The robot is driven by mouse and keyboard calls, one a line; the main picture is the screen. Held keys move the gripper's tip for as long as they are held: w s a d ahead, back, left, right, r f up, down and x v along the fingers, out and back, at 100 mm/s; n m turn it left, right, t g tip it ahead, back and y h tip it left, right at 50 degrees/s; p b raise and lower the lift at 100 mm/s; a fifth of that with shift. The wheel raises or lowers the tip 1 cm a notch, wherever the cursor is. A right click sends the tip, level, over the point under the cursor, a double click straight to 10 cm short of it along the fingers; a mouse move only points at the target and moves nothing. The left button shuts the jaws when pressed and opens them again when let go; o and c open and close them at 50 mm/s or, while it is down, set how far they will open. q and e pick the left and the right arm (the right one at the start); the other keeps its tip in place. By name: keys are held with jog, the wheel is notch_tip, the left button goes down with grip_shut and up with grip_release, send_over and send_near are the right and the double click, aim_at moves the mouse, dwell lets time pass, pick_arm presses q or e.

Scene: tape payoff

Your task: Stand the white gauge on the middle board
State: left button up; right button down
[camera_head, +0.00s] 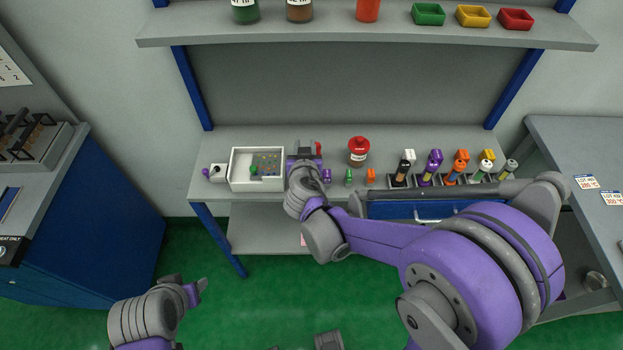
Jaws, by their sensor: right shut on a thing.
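My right gripper (304,150) is over the middle board (335,135), the bench-height shelf, just right of a white tray. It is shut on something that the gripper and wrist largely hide. A small red part (318,148) shows beside its fingers; I cannot tell whether it is held. I cannot make out the white gauge for certain. A small white block with a purple knob (217,173) lies at the board's left end. My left gripper (202,285) is low at the left, over the green floor and away from the board; its opening is unclear.
The white tray (235,172) holds a grey panel and a green piece. A red-lidded jar (358,152), small green and orange pieces (371,176) and a row of coloured-top tools (461,163) stand to the right. An upper shelf (340,34) overhangs behind.

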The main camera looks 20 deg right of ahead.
notch_tip(320, 180, down, 5)
jog(key=shift+a+r+b, duration=0.1)
jog(key=shift+r+b, duration=0.05)
jog(key=shift+b, duration=0.25)
jog(key=shift+f+b, duration=0.35)
jog(key=shift+f, duration=1.9)
jog(key=shift+f, duration=0.15)
jog(key=c, duration=0.6)
grip_release()
